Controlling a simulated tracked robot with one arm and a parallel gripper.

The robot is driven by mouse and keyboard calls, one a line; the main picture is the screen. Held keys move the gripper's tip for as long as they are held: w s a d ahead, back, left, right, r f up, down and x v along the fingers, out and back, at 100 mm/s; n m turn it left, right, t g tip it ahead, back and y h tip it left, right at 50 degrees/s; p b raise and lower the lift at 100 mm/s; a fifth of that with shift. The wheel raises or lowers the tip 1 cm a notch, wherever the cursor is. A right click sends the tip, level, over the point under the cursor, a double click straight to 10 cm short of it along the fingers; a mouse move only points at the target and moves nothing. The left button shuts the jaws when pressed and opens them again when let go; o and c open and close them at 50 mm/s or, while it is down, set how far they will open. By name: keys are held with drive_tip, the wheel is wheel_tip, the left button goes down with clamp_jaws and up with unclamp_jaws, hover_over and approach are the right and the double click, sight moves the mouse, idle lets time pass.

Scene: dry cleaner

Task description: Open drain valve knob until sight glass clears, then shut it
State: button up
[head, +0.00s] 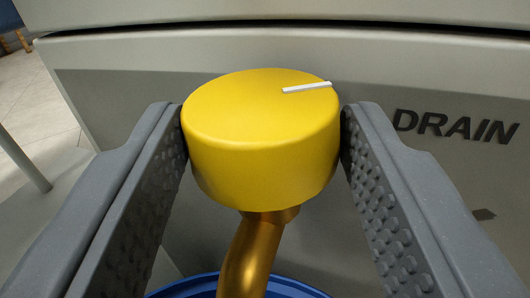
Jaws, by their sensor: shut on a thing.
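The yellow round drain valve knob (262,135) is in the middle of the head view, on a brass pipe (252,255) that bends downward. A white mark (307,87) on its top points to the right and slightly away. My gripper (263,140) is shut on the knob, with one grey studded finger at its left side and one at its right. The sight glass is not in view.
A pale machine panel (300,50) stands close behind the knob, with the word DRAIN (456,126) on a darker grey strip. The rim of a blue container (290,287) shows below the pipe. A thin grey leg (22,158) stands at left, over a tiled floor (40,90).

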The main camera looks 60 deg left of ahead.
drive_tip(key=n+g, duration=0.1)
drive_tip(key=n+g+y+b, duration=0.2)
drive_tip(key=g, duration=0.1)
drive_tip(key=shift+w+d+f, duration=0.15)
drive_tip(key=shift+w, duration=0.15)
drive_tip(key=shift+w+n+g+y, duration=0.1)
drive_tip(key=shift+n+g+y, duration=0.4)
drive_tip(key=shift+g, duration=0.4)
drive_tip(key=shift+n+g, duration=0.3)
drive_tip(key=shift+g, duration=0.1)
drive_tip(key=o, duration=1)
drive_tip(key=shift+w+d, duration=0.1)
drive_tip(key=shift+r+t, duration=0.2)
drive_tip(key=shift+t, duration=0.4)
